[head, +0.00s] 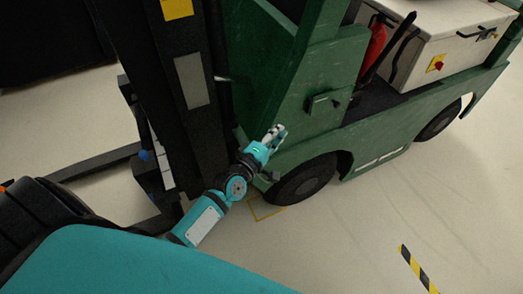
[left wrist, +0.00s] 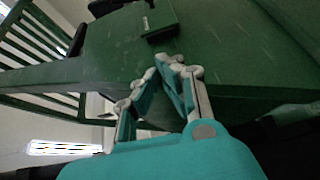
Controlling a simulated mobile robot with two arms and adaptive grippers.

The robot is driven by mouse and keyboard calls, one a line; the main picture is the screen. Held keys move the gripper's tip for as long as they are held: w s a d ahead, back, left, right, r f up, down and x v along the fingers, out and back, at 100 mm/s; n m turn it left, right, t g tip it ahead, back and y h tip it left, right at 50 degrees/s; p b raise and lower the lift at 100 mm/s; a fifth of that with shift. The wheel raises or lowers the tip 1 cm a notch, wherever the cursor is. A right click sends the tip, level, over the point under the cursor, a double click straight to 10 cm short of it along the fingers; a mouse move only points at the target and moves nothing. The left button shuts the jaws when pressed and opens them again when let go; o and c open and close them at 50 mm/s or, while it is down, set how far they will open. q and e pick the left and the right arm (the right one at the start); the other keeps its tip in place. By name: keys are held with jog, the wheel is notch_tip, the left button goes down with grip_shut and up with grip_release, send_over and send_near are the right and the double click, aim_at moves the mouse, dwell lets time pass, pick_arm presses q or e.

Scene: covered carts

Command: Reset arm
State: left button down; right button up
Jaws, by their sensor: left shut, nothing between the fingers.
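My left arm (head: 208,212) is teal and reaches up from the bottom of the head view. Its left gripper (head: 276,132) is shut and empty, in front of the green side of a forklift (head: 290,110). In the left wrist view the pale fingertips of the left gripper (left wrist: 167,64) meet in front of the green panel (left wrist: 110,50). I cannot tell whether the fingertips touch the panel. My right gripper is in neither view.
A black wheel (head: 302,180) of the forklift is just right of my left arm. A dark mast (head: 180,90) stands left of the gripper. Yellow-black tape (head: 416,268) marks the pale floor, which is open at the lower right.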

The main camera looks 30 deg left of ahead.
pick_arm(q)
jog(key=s+a, duration=0.1)
jog(key=s, duration=0.6)
jog(key=shift+a+b, duration=0.15)
jog(key=shift+b, duration=0.15)
